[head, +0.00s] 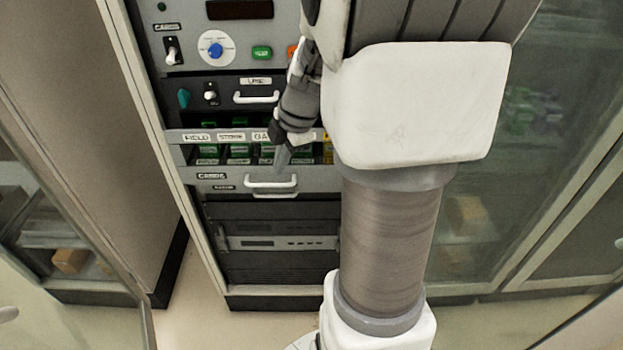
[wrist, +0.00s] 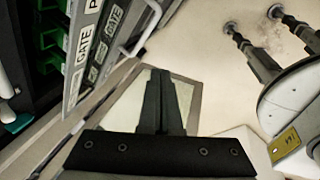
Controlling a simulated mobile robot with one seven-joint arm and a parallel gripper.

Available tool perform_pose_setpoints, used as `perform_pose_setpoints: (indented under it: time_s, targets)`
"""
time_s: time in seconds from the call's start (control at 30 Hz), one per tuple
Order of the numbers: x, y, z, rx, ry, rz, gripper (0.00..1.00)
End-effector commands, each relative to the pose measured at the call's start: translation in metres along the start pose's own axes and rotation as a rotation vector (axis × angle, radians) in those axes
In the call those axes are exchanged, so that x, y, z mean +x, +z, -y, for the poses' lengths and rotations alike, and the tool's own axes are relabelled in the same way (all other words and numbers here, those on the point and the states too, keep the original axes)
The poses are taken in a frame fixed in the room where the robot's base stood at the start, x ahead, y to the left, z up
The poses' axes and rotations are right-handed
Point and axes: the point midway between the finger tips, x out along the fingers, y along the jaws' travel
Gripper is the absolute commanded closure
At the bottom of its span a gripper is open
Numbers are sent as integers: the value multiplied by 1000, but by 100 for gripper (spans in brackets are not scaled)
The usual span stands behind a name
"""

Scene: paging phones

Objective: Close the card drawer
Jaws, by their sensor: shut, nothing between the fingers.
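The card drawer is in the rack in the head view, with its grey front (head: 225,182) marked CARDS and a white handle (head: 270,183). It stands pulled out, with rows of green cards (head: 240,152) showing behind the front. In the wrist view the labelled drawer edge (wrist: 88,45) with GATE tags is at upper left, and its handle (wrist: 141,30) is beside it. My arm hides the drawer's right end.
Above the drawer is a dark panel with another white handle (head: 256,97) and knobs. A control panel with a blue dial (head: 215,50) is higher up. An open glass door (head: 75,225) stands at left. Glass cabinets (head: 560,110) are at right. Pale floor (head: 190,300) lies below.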

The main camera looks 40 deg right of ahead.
Motion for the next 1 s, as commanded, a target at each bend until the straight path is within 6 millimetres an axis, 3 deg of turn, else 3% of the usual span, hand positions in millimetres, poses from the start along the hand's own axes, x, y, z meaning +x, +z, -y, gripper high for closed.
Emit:
perform_pose_setpoints:
  time_s: [0.03, 0.2, 0.33, 0.5, 0.67, 1.0]
  targets:
    - [1, 20, 16, 123, 54, -7, 100]
    - [-14, 60, 45, 448, 222, -36, 100]
    - [-24, 77, 58, 587, 306, -44, 100]
    - [-24, 83, 60, 639, 338, -49, 100]
    - [-5, 84, 54, 637, 333, -51, 100]
    - [55, 88, 34, 636, 333, -50, 100]
